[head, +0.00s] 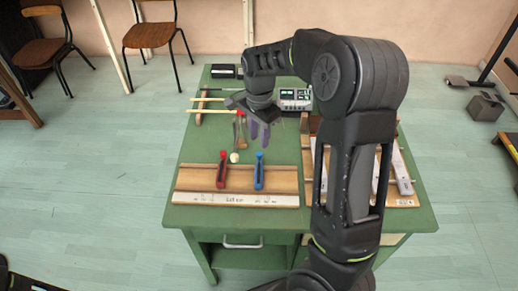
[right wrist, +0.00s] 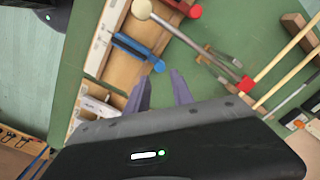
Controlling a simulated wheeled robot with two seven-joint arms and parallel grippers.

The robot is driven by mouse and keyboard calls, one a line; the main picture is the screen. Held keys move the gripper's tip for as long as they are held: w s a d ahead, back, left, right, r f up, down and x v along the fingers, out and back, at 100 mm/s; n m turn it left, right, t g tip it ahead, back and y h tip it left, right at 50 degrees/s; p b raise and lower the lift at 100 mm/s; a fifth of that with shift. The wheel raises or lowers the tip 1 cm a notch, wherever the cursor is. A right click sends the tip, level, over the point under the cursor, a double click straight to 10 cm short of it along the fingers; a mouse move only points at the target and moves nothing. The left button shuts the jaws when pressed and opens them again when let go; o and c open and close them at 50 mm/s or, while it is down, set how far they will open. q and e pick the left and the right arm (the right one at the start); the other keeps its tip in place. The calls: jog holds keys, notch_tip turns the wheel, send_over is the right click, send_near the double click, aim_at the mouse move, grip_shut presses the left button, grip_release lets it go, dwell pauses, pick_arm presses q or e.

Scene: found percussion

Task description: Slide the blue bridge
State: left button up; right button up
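The blue bridge (head: 259,172) stands on the wooden board (head: 202,181) at the desk's front, right of the red bridge (head: 222,172). In the right wrist view the blue bridge (right wrist: 137,50) lies just beyond my fingertips, and the red bridge (right wrist: 186,8) is at the top edge. A white printed strip (head: 236,199) runs along the board's front. My right gripper (head: 259,134) hangs behind the blue bridge, apart from it. Its two purple fingers (right wrist: 158,85) are spread with nothing between them. My left gripper is not in view.
A ball-headed mallet (right wrist: 142,9) lies behind the bridges. Other sticks (head: 207,99) lie at the back left. Pale bars (head: 401,173) on a wooden frame are at the right, partly hidden by my right arm. A meter box (head: 296,98) stands behind.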

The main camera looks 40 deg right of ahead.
aim_at(259, 154)
notch_tip(259, 154, down, 6)
jog(key=shift+f, duration=0.2)
grip_shut()
dwell(0.4)
dwell(1.1)
